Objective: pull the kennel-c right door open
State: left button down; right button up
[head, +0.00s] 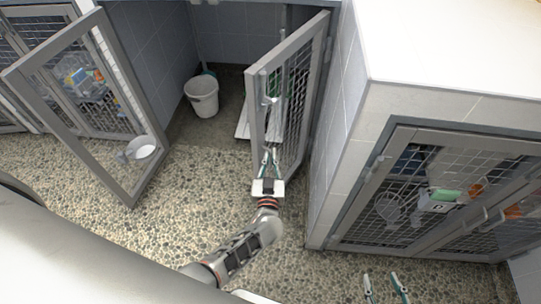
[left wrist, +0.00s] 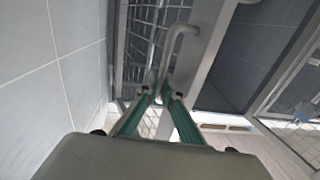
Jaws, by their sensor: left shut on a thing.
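The right door (head: 284,99) of the middle kennel is a grey-framed mesh panel. It stands swung out from its wall, with a gap into the kennel beside it. My left gripper (head: 268,158) is at the door's near edge. In the left wrist view, its green fingers (left wrist: 161,95) are closed on the bent bar handle (left wrist: 172,47) of the door. My right gripper (head: 385,286) shows only its two fingertips at the bottom of the head view. They are apart, with nothing between them.
The kennel's left door (head: 116,135) also stands open. A white bucket (head: 202,97) is inside the kennel, and a metal bowl (head: 142,147) shows by the left door. A closed mesh cage (head: 372,190) is at right under a white counter (head: 460,45). The pebbled floor (head: 190,225) in front is clear.

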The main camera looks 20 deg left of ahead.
pick_arm(q)
jog(key=shift+f, duration=0.1)
jog(key=c, duration=2.5)
grip_release()
jog(key=shift+s, duration=0.1)
